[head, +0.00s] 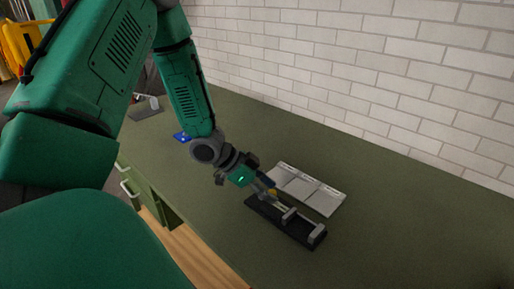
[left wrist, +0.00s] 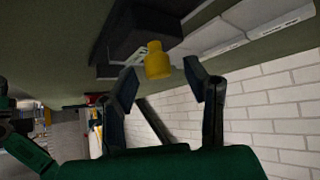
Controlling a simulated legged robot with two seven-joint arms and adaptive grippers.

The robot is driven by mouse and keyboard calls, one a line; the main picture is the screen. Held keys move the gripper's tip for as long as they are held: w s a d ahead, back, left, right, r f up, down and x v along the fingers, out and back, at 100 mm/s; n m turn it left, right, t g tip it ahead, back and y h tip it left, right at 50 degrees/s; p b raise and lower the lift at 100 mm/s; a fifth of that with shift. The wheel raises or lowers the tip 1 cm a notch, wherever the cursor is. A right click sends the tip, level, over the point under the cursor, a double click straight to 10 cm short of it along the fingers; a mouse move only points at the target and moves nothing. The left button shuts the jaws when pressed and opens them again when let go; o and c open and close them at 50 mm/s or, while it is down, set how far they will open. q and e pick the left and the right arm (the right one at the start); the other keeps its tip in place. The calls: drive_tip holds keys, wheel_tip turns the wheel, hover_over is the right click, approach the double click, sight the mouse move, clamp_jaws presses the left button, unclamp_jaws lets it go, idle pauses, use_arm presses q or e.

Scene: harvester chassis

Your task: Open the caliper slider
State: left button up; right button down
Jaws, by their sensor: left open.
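The caliper (head: 289,216) lies on the green bench, a dark base with grey metal blocks along it. A small yellow knob (head: 272,191) shows at its far left end, by my left gripper (head: 267,189). In the left wrist view the yellow knob (left wrist: 157,62) appears between and slightly beyond the two open fingertips of my left gripper (left wrist: 160,72), with gaps on both sides. The dark body beside the knob (left wrist: 140,28) fills the upper part of that view. Whether a finger touches the knob is not clear. My right gripper is out of view.
Grey-white panels (head: 308,188) lie flat behind the caliper. A blue item (head: 182,137) and a dark tray (head: 146,110) sit farther left on the bench. A white brick wall (head: 350,65) stands behind. The bench right of the caliper is clear. A green drawer (head: 145,193) stands open at the front edge.

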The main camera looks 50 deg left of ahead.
use_arm(q)
drive_tip(key=v, duration=1)
drive_tip(key=shift+r, duration=0.15)
drive_tip(key=shift+s+a, duration=0.15)
